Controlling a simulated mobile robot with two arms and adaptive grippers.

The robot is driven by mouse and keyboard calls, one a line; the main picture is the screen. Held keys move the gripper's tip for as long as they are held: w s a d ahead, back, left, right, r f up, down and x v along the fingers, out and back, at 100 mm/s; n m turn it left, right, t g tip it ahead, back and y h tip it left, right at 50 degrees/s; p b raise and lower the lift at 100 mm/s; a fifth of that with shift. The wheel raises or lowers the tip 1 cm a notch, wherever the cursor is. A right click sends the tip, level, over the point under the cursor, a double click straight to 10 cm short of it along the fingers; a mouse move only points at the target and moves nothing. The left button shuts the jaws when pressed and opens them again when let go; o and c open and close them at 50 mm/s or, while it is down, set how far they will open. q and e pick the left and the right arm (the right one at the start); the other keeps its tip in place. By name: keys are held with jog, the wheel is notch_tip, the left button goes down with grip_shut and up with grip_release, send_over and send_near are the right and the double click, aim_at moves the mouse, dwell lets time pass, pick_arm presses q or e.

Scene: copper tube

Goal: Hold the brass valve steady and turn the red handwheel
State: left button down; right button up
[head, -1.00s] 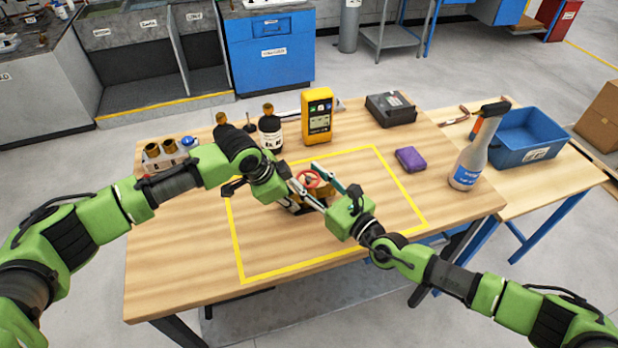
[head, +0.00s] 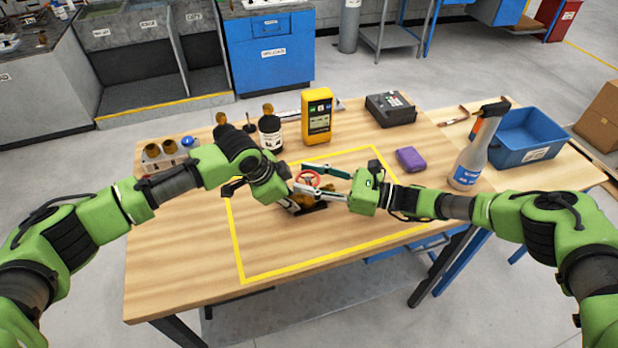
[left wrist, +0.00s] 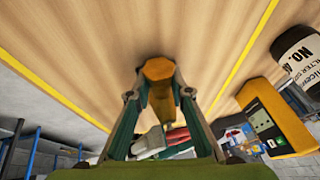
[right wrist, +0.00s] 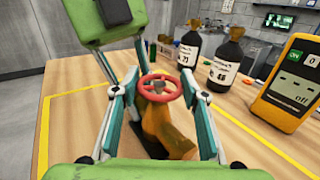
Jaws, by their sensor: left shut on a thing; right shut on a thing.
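The brass valve (head: 294,207) sits inside the yellow outline on the wooden table, largely hidden by my grippers. My left gripper (head: 291,200) is shut on its brass body, which shows between the fingers in the left wrist view (left wrist: 159,70). The red handwheel (head: 307,178) is on top of the valve. In the right wrist view the handwheel (right wrist: 160,88) lies between the two fingertips of my right gripper (right wrist: 159,86), which is shut on its rim from both sides. My right gripper (head: 309,179) reaches in from the right in the head view.
A yellow meter (head: 317,116), dark bottles (head: 270,131) and a holder with brass fittings (head: 160,156) stand behind the outline. The table inside the outline is otherwise clear.

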jog(key=shift+w+n+g+y, duration=0.15)
jog(key=shift+n+g, duration=0.35)
jog(key=shift+g, duration=0.25)
jog(key=shift+w+n+g+y, duration=0.15)
jog(key=shift+n+g, duration=0.35)
jog(key=shift+g, duration=0.25)
jog(key=shift+s+d+n+g, duration=0.15)
jog(key=shift+n+g, duration=0.15)
jog(key=shift+g, duration=0.2)
jog(key=o, duration=0.8)
jog(key=shift+s, duration=0.1)
jog(key=shift+o, duration=0.2)
jog(key=d, duration=1.1)
jog(key=shift+s+d, duration=0.4)
